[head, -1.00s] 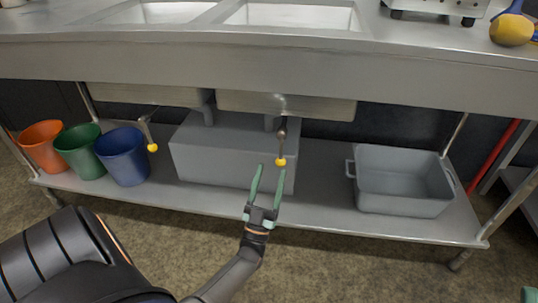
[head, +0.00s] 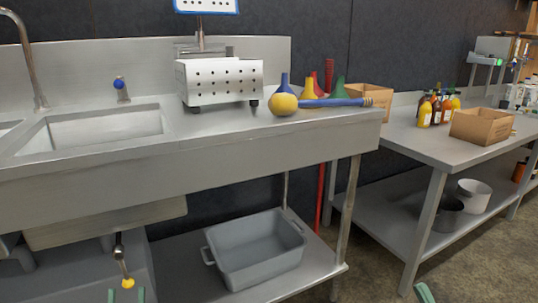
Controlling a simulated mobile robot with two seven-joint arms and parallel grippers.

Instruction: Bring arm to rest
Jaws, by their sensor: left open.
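Only the green fingertips of my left gripper (head: 126,295) show, at the bottom left edge of the head view. They are apart with nothing seen between them, just below the yellow-tipped drain lever (head: 127,282) under the sink. I cannot tell whether they touch it. The rest of the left arm is out of the frame. A single green tip of my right gripper (head: 425,293) shows at the bottom edge, right of the middle, over the floor. Its other finger and its arm are not seen, so its opening cannot be told.
The steel sink bench (head: 200,170) fills the left, with a grey tub (head: 255,262) on its lower shelf. A perforated metal box (head: 222,82) and a yellow sponge-like ball (head: 284,104) sit on top. A second steel table (head: 430,148) with bottles (head: 436,108) stands right.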

